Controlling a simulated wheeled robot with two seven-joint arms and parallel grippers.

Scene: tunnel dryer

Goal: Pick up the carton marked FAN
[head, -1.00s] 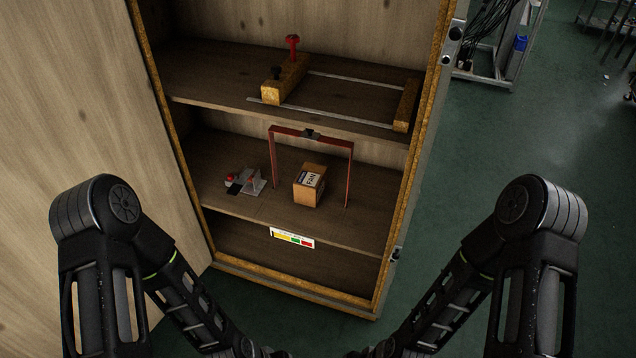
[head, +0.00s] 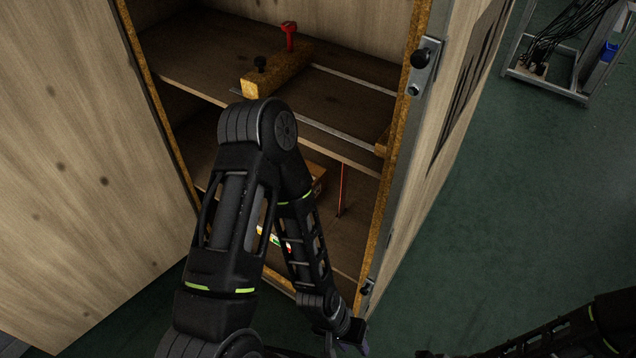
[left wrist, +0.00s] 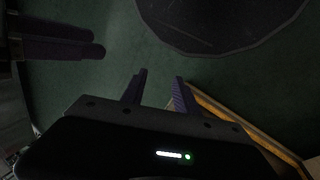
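The upper shelf holds a wooden block (head: 275,72) with a red knob, and metal rails. The cabinet's right edge post (head: 388,190) is close to my left arm.

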